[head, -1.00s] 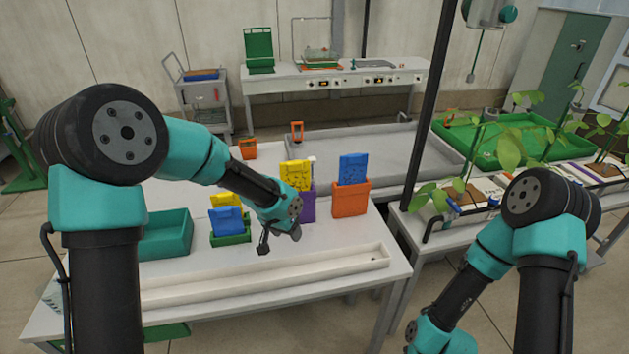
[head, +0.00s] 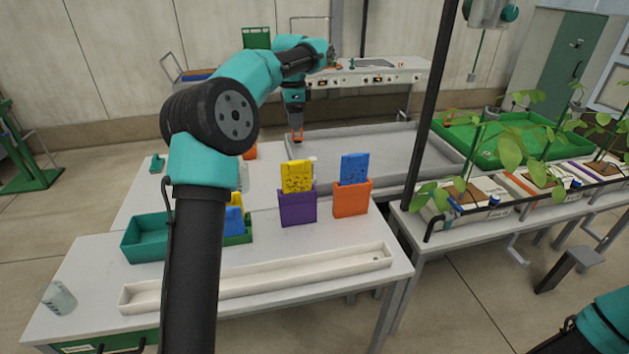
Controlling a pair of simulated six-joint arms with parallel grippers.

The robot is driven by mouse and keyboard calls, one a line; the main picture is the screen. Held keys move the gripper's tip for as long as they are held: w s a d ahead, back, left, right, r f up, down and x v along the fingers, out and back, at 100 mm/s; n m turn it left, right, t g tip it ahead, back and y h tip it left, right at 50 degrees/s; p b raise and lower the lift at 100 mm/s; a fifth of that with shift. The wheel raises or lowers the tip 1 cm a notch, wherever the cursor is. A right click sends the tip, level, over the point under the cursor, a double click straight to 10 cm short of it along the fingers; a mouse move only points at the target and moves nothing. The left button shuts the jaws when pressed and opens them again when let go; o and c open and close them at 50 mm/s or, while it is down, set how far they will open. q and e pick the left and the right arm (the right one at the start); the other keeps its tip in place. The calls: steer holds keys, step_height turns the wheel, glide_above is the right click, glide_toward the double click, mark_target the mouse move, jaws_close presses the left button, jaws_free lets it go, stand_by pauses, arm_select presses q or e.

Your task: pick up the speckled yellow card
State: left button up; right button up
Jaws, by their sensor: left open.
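A speckled yellow card (head: 297,176) stands upright in a purple holder (head: 298,208) on the near bench, its lower part hidden inside. Another yellow card (head: 237,199) shows partly behind a blue card (head: 234,219) at a green holder, largely covered by my left arm. My left gripper (head: 296,121) points down beyond the purple holder, apart from the speckled yellow card, near a small orange item (head: 297,137). It is small in the view; the jaws are open. My right gripper is out of view.
A speckled blue card (head: 354,168) stands in an orange holder (head: 351,199) right of the purple one. A long white channel (head: 260,283) lies in front. A teal bin (head: 158,240) is left. A dark post (head: 431,110) and potted plants stand right.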

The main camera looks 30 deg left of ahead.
mark_target(296, 161)
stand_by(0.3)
arm_select(q)
step_height(296, 161, down, 11)
steer(key=shift+f, duration=0.6)
steer(key=shift+w+f, duration=0.15)
steer(key=shift+f, duration=2.45)
steer(key=shift+c, duration=0.2)
jaws_close()
